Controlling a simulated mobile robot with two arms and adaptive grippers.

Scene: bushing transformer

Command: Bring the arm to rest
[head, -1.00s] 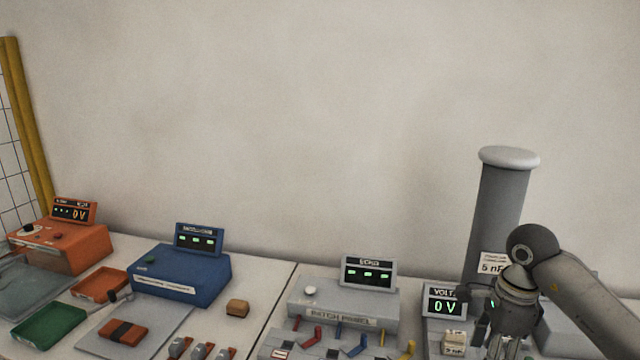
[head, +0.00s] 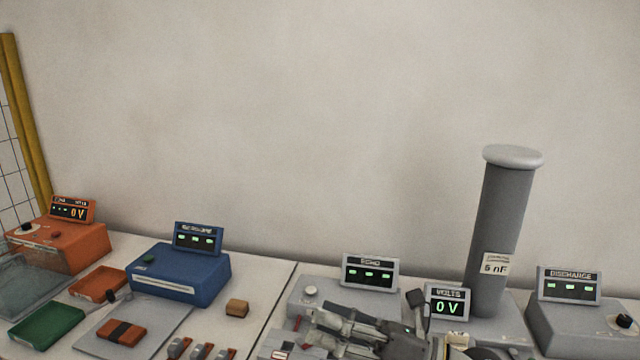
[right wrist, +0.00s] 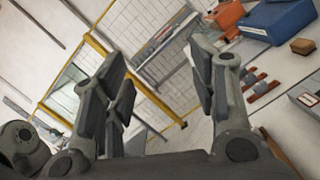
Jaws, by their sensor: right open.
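My right gripper (head: 335,322) is low in the head view, in front of the grey patch panel box (head: 300,290), and hides part of it. In the right wrist view its two fingers (right wrist: 160,85) stand wide apart with nothing between them, facing the floor and a yellow-framed fence. My left gripper is in neither view.
An orange unit (head: 75,245), a blue unit (head: 180,275) and a small brown block (head: 237,307) are on the left bench. A tall grey column (head: 497,230) stands behind the volts display (head: 447,302). A discharge box (head: 570,325) is at right.

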